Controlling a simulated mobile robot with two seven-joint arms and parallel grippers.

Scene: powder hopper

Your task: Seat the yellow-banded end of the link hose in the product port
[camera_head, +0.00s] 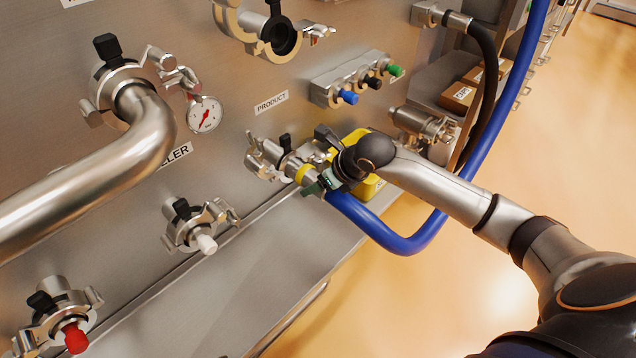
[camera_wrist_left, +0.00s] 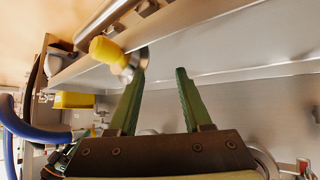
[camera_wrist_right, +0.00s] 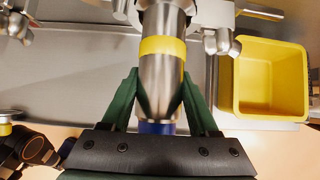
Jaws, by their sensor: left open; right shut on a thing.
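The link hose is blue (camera_head: 400,240), with a steel end carrying a yellow band (camera_head: 303,174); that end also shows in the right wrist view (camera_wrist_right: 161,85). My right gripper (camera_head: 325,183) is shut on the steel end just behind the band. The end points at the clamped port (camera_head: 264,160) below the PRODUCT label (camera_head: 271,102) and lines up with it. It looks at or against the port mouth; whether it is fully inside I cannot tell. My left gripper (camera_wrist_left: 160,90) is open and empty in its wrist view; it is outside the head view.
A yellow bin (camera_wrist_right: 270,85) is beside the hose end. A pressure gauge (camera_head: 204,114) and a large steel pipe (camera_head: 90,180) are at left. White-capped (camera_head: 207,243) and red-capped (camera_head: 76,338) fittings sit lower. A yellow-tipped steel fitting (camera_wrist_left: 105,50) is near my left fingers.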

